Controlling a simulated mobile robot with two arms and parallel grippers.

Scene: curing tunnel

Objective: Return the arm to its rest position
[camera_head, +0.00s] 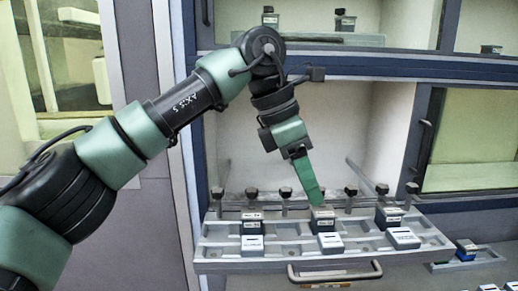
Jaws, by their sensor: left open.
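My left arm comes in from the left, green and black, bends at a high joint and points down into the open cabinet bay. My left gripper (316,202) is open, its green fingers seen nearly edge-on, so the gap between them hardly shows. Its tips are just above or beside a dark block with a pale label (323,224) in the middle of the rack's back row. Whether they touch it I cannot tell. My right gripper is not in view.
The grey slotted rack (290,262) holds several labelled blocks and black knobs on posts, close around the gripper. A handle (335,275) is on its front. An upper shelf (300,40) is above. A small tray (488,258) is at the lower right.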

